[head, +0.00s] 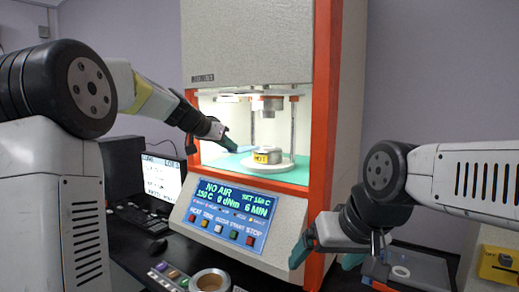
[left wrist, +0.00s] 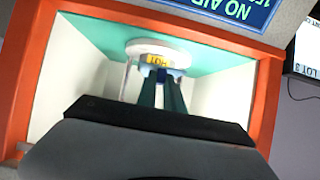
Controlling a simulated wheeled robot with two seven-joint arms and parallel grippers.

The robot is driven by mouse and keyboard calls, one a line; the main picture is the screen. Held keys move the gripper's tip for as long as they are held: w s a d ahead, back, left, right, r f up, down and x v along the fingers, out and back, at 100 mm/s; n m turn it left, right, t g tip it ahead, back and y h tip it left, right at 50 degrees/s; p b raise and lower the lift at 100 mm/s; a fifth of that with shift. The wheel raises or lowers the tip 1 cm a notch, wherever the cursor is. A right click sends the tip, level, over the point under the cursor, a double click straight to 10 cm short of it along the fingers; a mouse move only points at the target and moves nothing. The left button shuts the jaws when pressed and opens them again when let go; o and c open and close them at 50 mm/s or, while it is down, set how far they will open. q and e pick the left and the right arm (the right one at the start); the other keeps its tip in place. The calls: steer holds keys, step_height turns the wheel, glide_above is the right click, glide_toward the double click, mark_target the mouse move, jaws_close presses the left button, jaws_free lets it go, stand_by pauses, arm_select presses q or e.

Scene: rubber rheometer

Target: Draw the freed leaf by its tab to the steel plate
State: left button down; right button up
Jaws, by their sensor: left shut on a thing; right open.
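My left gripper (head: 227,143) reaches into the lit machine chamber. Its teal fingers are shut on a small dark blue thing (left wrist: 170,73), which shows at the fingertips in the left wrist view. I cannot tell whether this is the leaf's tab; the leaf itself is not made out. A round piece with a yellow HOT label (head: 267,156) sits on the white round platform (head: 278,165), just beyond the fingers. My right gripper (head: 323,262) is open and empty in front of the machine. A grey plate (head: 430,264) with a pale disc (head: 400,271) lies at the right; I cannot tell if it is the steel plate.
The orange-framed chamber opening (head: 322,110) surrounds my left gripper. An upper die (head: 267,104) hangs above the platform between metal posts. The control panel (head: 228,215) is below. A metal cup (head: 210,281) stands in front, a monitor (head: 161,177) left, a yellow box (head: 498,265) right.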

arm_select(q)
steer(key=s+a, duration=0.4)
steer(key=s, duration=0.1)
steer(key=shift+s, duration=0.2)
stand_by(0.6)
steer(key=shift+s, duration=0.1)
